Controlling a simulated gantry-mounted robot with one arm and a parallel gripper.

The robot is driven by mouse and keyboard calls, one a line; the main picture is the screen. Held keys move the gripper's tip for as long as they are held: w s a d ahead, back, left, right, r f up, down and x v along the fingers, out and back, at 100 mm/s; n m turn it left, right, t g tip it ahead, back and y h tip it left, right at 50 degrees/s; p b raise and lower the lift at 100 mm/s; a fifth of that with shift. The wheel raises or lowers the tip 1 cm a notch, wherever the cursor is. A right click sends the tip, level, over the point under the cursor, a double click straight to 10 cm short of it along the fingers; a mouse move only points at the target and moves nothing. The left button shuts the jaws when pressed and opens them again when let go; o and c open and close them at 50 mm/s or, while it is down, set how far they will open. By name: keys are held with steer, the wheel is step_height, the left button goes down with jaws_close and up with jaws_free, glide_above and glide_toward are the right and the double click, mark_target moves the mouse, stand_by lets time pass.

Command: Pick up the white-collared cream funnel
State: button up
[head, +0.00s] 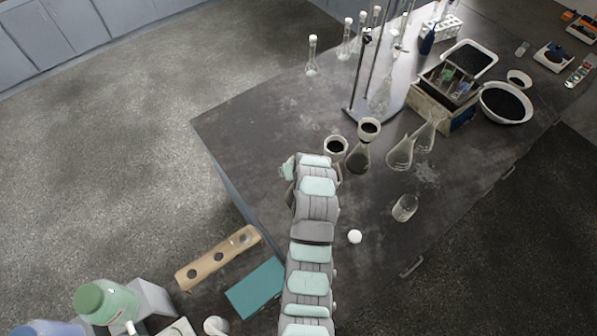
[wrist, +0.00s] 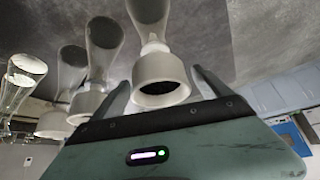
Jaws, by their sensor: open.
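In the wrist view, which looks upside down, a pale funnel with a wide white collar (wrist: 160,72) sits in the neck of a glass flask (wrist: 148,12). My gripper (wrist: 161,80) is open, with one finger on either side of this collar; I cannot tell whether they touch it. Two similar collared funnels (wrist: 88,102) and (wrist: 52,124) sit in flasks beside it. The head view shows two such funnels, one (head: 335,146) just beyond my wrist and one (head: 369,127) to its right. My arm hides my fingertips and probably the third funnel there.
Clear flasks (head: 400,153), a beaker (head: 405,208) and a white ball (head: 355,236) stand to the right of my arm. A metal stand (head: 372,110) rises behind the funnels. The table's left part is clear.

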steer(key=shift+c, duration=0.5)
steer(key=c, duration=1.4)
